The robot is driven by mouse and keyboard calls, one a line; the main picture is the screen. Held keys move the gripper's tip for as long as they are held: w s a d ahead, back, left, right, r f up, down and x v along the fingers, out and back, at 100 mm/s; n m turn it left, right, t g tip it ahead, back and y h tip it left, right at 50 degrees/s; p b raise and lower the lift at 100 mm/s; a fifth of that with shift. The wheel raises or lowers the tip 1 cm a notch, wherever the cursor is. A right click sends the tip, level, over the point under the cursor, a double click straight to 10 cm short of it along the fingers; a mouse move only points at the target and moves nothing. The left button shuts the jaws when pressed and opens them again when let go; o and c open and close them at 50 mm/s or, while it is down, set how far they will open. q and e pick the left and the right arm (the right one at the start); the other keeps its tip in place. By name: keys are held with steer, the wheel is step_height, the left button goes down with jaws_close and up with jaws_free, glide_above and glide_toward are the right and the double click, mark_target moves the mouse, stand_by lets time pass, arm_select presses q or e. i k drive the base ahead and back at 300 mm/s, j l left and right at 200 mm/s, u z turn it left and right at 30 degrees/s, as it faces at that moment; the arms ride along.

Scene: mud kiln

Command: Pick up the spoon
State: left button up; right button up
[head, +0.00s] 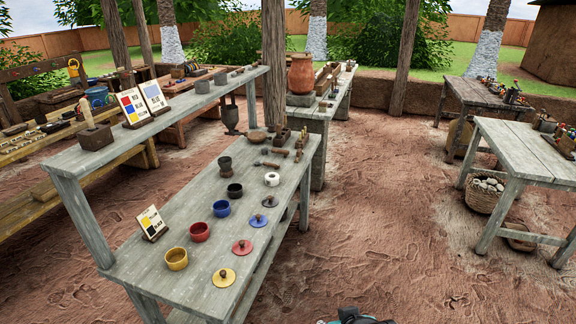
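I cannot make out a spoon for certain. A small elongated wooden piece (267,164) lies on the near grey table, behind the row of pots; it is too small to tell whether it is a spoon. Other small wooden pieces (280,136) stand near it at the table's far end. Neither gripper can be made out; only a dark and teal part, which seems to be mine, shows at the bottom edge.
The near grey table (190,280) holds yellow (176,258), red (200,231), blue (221,208), black and white pots, with lids, a mortar (225,164) and a card (152,223). A raised shelf runs along its left. Tables (530,150) stand at right; dirt floor (390,220) between is clear.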

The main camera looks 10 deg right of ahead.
mark_target(267, 165)
steer(key=i+l, duration=0.15)
steer(key=l, duration=0.2)
steer(key=i+l, duration=0.15)
steer(key=l, duration=0.2)
steer(key=i+l, duration=0.15)
steer(key=l, duration=0.2)
steer(key=i+l+z, duration=0.1)
steer(key=l, duration=0.25)
steer(key=i+l, duration=0.2)
steer(key=i, duration=0.35)
steer(key=i+l, duration=0.25)
steer(key=i, duration=0.3)
steer(key=i+l+z, duration=0.1)
steer(key=i+l, duration=0.15)
steer(key=i, duration=0.3)
steer(key=i+j, duration=0.45)
